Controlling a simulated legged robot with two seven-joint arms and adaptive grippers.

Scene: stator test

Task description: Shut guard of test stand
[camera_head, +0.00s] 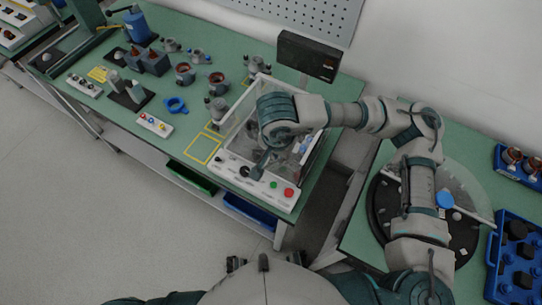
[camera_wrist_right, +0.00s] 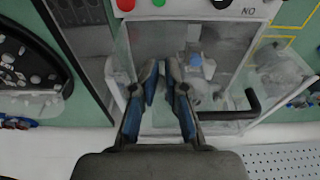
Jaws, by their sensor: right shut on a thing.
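The test stand (camera_head: 226,170) is at the right end of the green bench, with a white front panel of red, green and black buttons. Its clear guard (camera_wrist_right: 215,128) has a black bar handle (camera_wrist_right: 240,113), seen in the right wrist view. My right gripper (camera_head: 262,170) reaches down over the stand and partly hides the guard. In the right wrist view my right gripper (camera_wrist_right: 161,72) has its fingers close together at the guard, shut on it; the exact contact is hard to see. A grey and blue part (camera_wrist_right: 196,75) sits inside the stand. My left gripper is out of view.
A dark display box (camera_head: 308,56) stands behind the stand. Several motor parts and a blue ring (camera_head: 176,105) lie on the bench to the left. A round black turntable (camera_head: 385,205) and blue trays (camera_head: 515,262) are on the right table, under and beside my arm.

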